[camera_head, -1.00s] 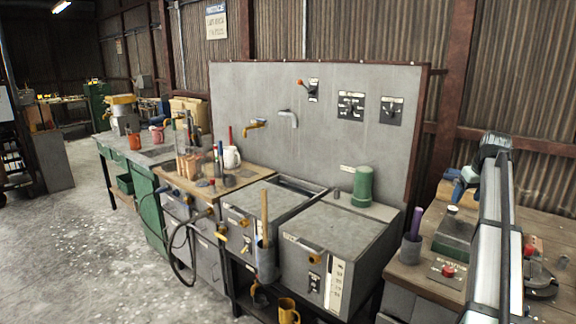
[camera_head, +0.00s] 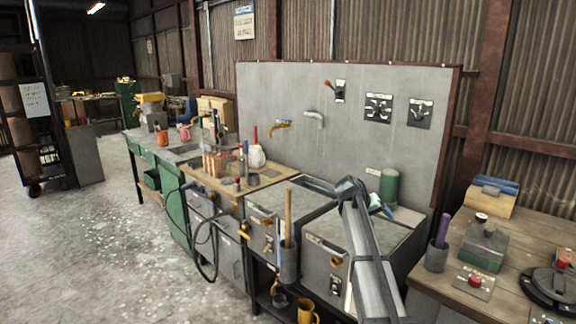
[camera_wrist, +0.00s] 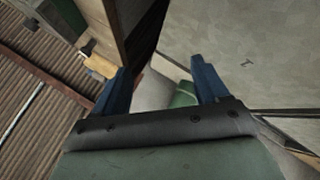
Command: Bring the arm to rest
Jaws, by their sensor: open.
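My arm (camera_head: 368,250) rises from the lower edge of the head view and reaches over the right grey machine. In the wrist view my gripper (camera_wrist: 162,82) shows two blue fingers spread wide apart, with nothing held between them. In the head view a small bluish part of the gripper (camera_head: 377,202) shows beside the arm's far end; the rest is hidden. A green cylinder (camera_head: 389,187) stands upright just behind it, by the panel. A green shape (camera_wrist: 183,96) shows beyond the fingers in the wrist view; I cannot tell its distance.
A grey panel (camera_head: 340,130) stands behind the machines. A wooden bench (camera_head: 440,283) at right holds a green box (camera_head: 482,246), a dark cup (camera_head: 437,256) and a red button (camera_head: 475,280). A cup with sticks (camera_head: 288,262) hangs at the machine front. Floor at left is clear.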

